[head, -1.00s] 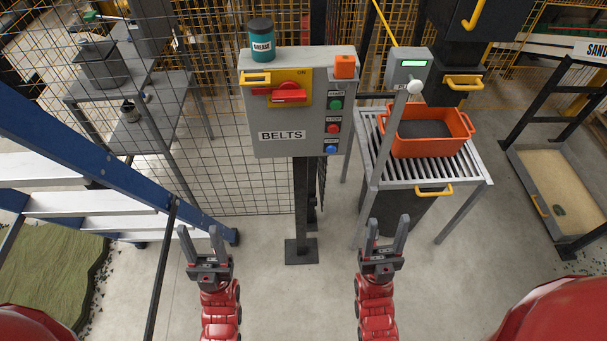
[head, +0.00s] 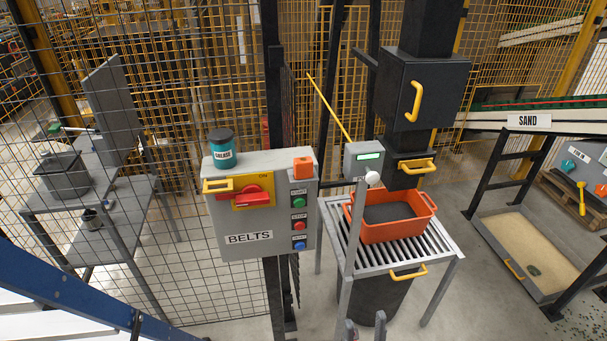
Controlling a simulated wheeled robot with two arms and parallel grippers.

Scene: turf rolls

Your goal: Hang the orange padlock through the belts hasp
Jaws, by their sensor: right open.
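A small orange block, which looks like the orange padlock (head: 303,167), sits at the top right of the grey BELTS box (head: 270,222); its shackle cannot be made out. On the front of the box is a yellow plate with a red switch handle (head: 252,191). The hasp cannot be told apart clearly at this size. My right gripper (head: 365,325) shows only its two fingertips at the bottom edge, open, empty, below and to the right of the box. My left gripper is out of view.
A teal grease can (head: 221,149) stands on the box's top left. A yellow handle (head: 225,184) sticks out at its upper left. To the right are a grey post with a display (head: 365,160) and an orange bin (head: 390,229) on a slatted table. Wire fence stands behind.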

